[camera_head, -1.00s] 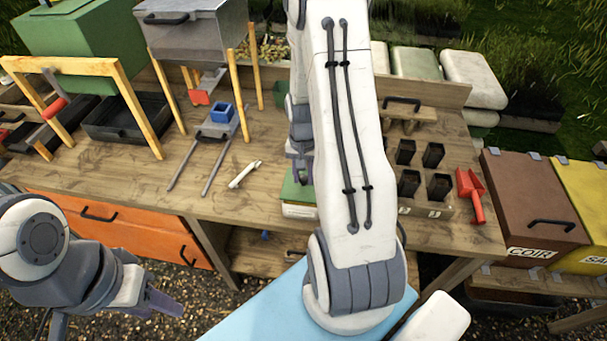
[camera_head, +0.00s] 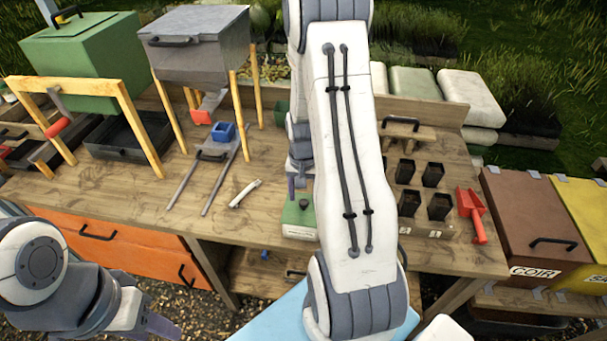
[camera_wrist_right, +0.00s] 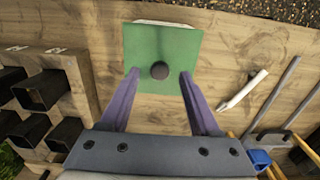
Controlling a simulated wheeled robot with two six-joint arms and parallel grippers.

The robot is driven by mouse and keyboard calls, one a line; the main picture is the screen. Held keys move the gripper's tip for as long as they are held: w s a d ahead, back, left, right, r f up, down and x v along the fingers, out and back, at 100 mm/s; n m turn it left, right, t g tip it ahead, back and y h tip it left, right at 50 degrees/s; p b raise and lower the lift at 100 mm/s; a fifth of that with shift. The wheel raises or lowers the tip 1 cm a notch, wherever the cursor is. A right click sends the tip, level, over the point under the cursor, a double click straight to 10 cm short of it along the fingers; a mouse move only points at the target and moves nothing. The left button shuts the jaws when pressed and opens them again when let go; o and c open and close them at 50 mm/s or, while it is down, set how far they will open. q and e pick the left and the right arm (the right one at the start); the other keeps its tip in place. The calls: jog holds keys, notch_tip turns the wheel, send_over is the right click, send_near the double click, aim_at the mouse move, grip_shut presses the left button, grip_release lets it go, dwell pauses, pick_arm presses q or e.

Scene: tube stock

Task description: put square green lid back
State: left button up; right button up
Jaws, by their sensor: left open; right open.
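The square green lid (camera_head: 292,219) with a dark round knob lies on top of a low white labelled box (camera_head: 300,233) at the bench's front edge, partly behind my right arm. In the right wrist view the lid (camera_wrist_right: 160,42) fills the upper middle, with a pale edge of the box beyond it. My right gripper (camera_wrist_right: 159,74) is open and empty; its purple fingertips appear on either side of the knob, but I cannot tell the height gap. In the head view the right gripper (camera_head: 296,187) is mostly hidden by its arm. My left gripper (camera_head: 158,325) is open, low at the left, away from the bench.
Black square pots (camera_head: 438,206) in a wooden rack and a red scoop (camera_head: 472,214) are on the right. A white tube-like piece (camera_head: 245,193), grey rails with a blue block (camera_head: 222,132), and a green bin (camera_head: 85,55) are on the left.

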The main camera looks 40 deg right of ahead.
aim_at(303, 203)
notch_tip(303, 203, up, 12)
jog(key=b, duration=0.2)
jog(key=shift+f, duration=0.2)
jog(key=s+a+r+n, duration=0.15)
jog(key=a+n, duration=0.25)
jog(key=a, duration=0.6)
jog(key=s+a+r+n, duration=0.15)
jog(key=a+n, duration=0.25)
jog(key=a, duration=0.6)
jog(key=s+a+n+y, duration=0.1)
jog(key=s+a+n, duration=0.8)
jog(key=s+a, duration=0.2)
jog(key=shift+s+r, duration=0.2)
jog(key=shift+s, duration=0.95)
notch_tip(303, 203, down, 4)
jog(key=b, duration=0.4)
